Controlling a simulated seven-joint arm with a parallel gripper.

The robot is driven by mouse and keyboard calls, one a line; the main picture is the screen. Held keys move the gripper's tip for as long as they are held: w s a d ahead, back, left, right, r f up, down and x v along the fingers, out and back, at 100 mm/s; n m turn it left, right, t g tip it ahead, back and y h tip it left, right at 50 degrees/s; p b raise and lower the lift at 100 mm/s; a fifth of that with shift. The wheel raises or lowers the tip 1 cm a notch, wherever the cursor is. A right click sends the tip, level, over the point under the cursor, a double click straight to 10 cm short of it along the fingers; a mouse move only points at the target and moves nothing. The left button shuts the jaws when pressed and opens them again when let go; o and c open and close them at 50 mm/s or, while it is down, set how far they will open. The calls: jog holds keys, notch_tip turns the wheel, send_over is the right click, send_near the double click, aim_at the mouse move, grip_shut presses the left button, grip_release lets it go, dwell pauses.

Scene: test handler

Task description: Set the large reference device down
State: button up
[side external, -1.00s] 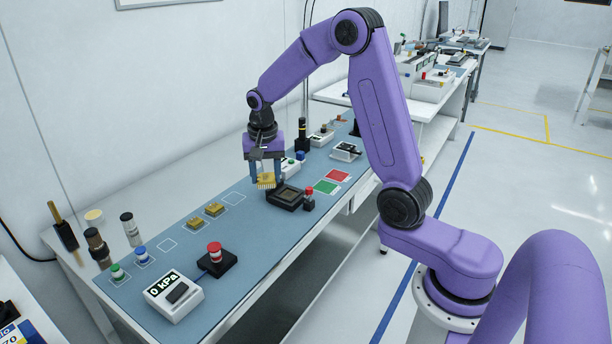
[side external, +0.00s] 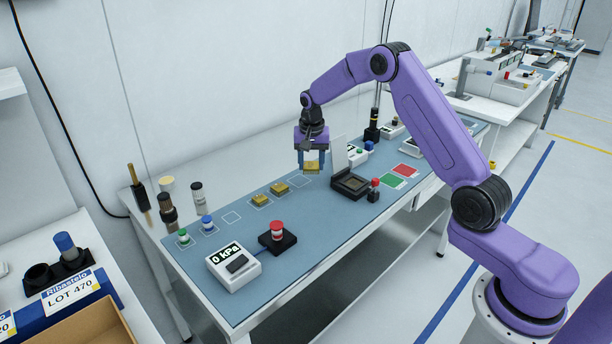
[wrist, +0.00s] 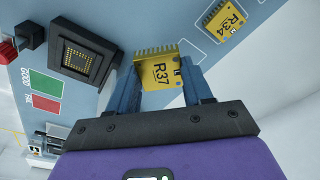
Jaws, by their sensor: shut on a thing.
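My gripper (side external: 312,164) is shut on a large gold device (side external: 312,168) and holds it above the blue mat, left of the black test socket (side external: 350,184). A white outlined place on the mat lies around and below it, partly hidden. In the wrist view the device (wrist: 160,70) reads R37, has pins along its edge, and sits between the blue fingers. The socket (wrist: 82,52) there is open and empty, with gold contacts showing. I cannot tell the exact gap between device and mat.
Two gold devices (side external: 260,200) (side external: 279,187) sit in outlined places to the left; one, marked R34 (wrist: 228,18), shows in the wrist view. Green (side external: 390,181) and red (side external: 405,170) pads lie right of the socket. A red button (side external: 277,232) and a 0 kPa gauge (side external: 232,265) stand in front.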

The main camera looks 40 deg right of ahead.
aim_at(306, 184)
jog(key=shift+w+d+f, duration=0.1)
jog(key=shift+w+f, duration=0.6)
jog(key=shift+f, duration=0.2)
jog(key=shift+w+d+f, duration=0.1)
jog(key=shift+w+f, duration=0.6)
jog(key=shift+f, duration=1.6)
jog(key=shift+f, duration=0.1)
jog(key=o, duration=1.2)
jog(key=shift+c, duration=0.2)
jog(key=r, duration=0.8)
jog(key=s+a+r, duration=0.1)
jog(key=r, duration=0.3)
jog(key=shift+s+a+r, duration=0.1)
jog(key=shift+r, duration=0.05)
